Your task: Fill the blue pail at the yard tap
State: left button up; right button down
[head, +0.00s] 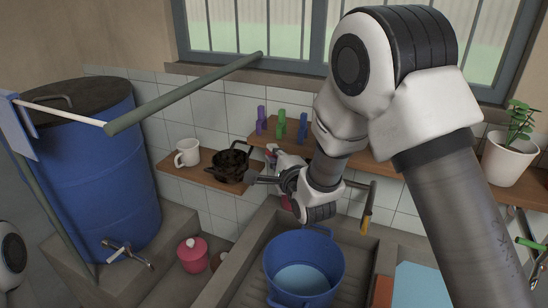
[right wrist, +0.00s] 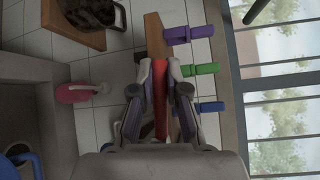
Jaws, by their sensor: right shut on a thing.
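The blue pail (head: 303,248) stands upright in the stone sink. A pale blue flat surface (head: 302,281) low inside it looks like water. In the right wrist view a blue edge (right wrist: 24,164) at lower left is probably the pail. My right gripper (head: 262,179) is above and behind the pail, by the tiled wall. In the right wrist view its fingers (right wrist: 160,92) are shut on a red lever-like bar (right wrist: 160,108). What the bar joins is hidden. My left gripper is not in view.
A blue barrel (head: 95,165) with a small spigot (head: 128,254) stands at left. A shelf carries a white mug (head: 187,152) and a dark basket (head: 232,166). Purple, green and blue things stand by the window. A potted plant (head: 511,157) is at right. A pink jar (head: 193,252) sits beside the sink.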

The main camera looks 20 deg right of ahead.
dwell(0.3)
jog(key=c, duration=1.3)
grip_release()
jog(key=shift+w, duration=0.1)
jog(key=shift+o, duration=0.6)
jog(key=shift+w+f, duration=0.1)
jog(key=shift+w, duration=0.1)
jog(key=s+r, duration=0.1)
jog(key=s, duration=1.1)
